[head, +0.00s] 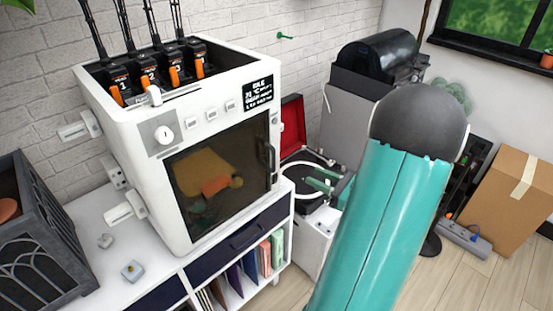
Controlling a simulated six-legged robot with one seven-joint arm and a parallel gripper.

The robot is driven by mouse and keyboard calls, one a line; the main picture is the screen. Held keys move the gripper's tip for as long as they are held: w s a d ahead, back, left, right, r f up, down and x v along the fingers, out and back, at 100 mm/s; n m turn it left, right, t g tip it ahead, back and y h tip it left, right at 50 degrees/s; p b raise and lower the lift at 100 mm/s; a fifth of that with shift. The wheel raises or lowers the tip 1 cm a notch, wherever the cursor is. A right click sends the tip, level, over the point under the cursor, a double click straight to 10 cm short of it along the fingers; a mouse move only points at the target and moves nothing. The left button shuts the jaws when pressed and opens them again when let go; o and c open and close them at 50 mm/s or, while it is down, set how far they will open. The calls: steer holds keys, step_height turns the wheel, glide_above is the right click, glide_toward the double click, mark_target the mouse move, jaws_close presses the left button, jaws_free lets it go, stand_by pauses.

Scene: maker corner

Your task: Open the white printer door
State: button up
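The white printer (150,200) stands on a low white cabinet at the left of the head view. Its front door (190,217) has a dark see-through window, with orange and yellow shapes visible behind it. The door looks shut, flush with the front. A dark upright handle (269,160) is at the door's right edge. My teal arm with a dark rounded joint rises at the right, apart from the printer in the picture. My gripper cannot be made out in this view.
The white cabinet (82,235) holds upright folders below. A record player with a red lid (292,125) stands just right of the printer. A dark crate (45,240) is at the left.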

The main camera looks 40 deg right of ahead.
steer(key=x, duration=1.3)
steer(key=shift+w, duration=0.3)
steer(key=shift+a, duration=0.1)
jaws_close()
